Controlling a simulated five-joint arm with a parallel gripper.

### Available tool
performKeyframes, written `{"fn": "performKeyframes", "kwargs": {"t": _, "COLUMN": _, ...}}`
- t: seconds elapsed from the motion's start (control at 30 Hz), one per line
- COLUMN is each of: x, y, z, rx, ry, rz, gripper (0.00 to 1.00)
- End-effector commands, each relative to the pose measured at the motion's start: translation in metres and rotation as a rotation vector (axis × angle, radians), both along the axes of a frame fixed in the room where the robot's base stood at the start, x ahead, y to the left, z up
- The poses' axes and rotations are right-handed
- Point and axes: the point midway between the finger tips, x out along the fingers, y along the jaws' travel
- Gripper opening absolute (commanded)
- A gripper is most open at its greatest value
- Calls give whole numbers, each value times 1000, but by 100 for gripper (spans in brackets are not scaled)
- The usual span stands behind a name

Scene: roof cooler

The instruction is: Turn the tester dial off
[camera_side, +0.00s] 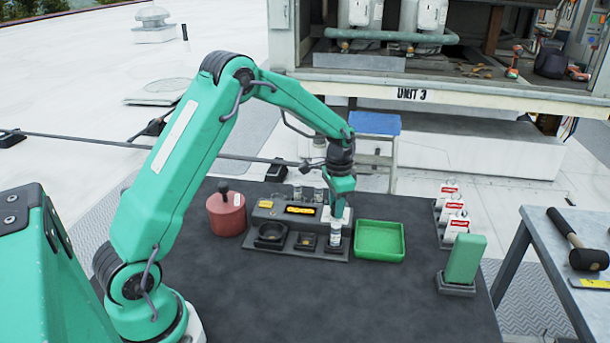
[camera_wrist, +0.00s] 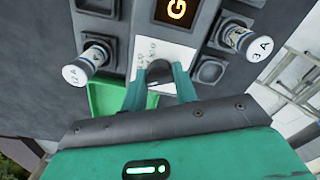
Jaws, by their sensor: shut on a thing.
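The tester (camera_side: 268,209) stands on the dark table, with a lit yellow display (camera_side: 301,210). In the wrist view the display (camera_wrist: 177,9) shows part of a yellow letter. The dark dial (camera_wrist: 159,69) sits on a white plate (camera_wrist: 163,50) with small print. My gripper (camera_wrist: 160,88) is shut on the dial, one green finger on either side. In the side view my gripper (camera_side: 340,208) points down at the tester's right end, and the dial is hidden there. The dial's pointing direction is unclear.
White-capped fuses stand close by, one left (camera_wrist: 85,66) and one right (camera_wrist: 245,39) in the wrist view. A green tray (camera_side: 380,255) lies right of the tester. A red canister (camera_side: 227,215) stands left. The table's front is clear.

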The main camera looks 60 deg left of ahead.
Motion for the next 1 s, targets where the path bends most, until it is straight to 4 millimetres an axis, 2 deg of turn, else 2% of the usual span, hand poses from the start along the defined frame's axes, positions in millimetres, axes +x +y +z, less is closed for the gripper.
{"fn": "performKeyframes", "kwargs": {"t": 0.6, "x": 0, "y": 0, "z": 1, "rx": 0, "ry": -1, "rz": 441, "gripper": 6}}
{"fn": "performKeyframes", "kwargs": {"t": 1.0, "x": 1, "y": 0, "z": 2, "rx": -1, "ry": -2, "rz": 547, "gripper": 6}}
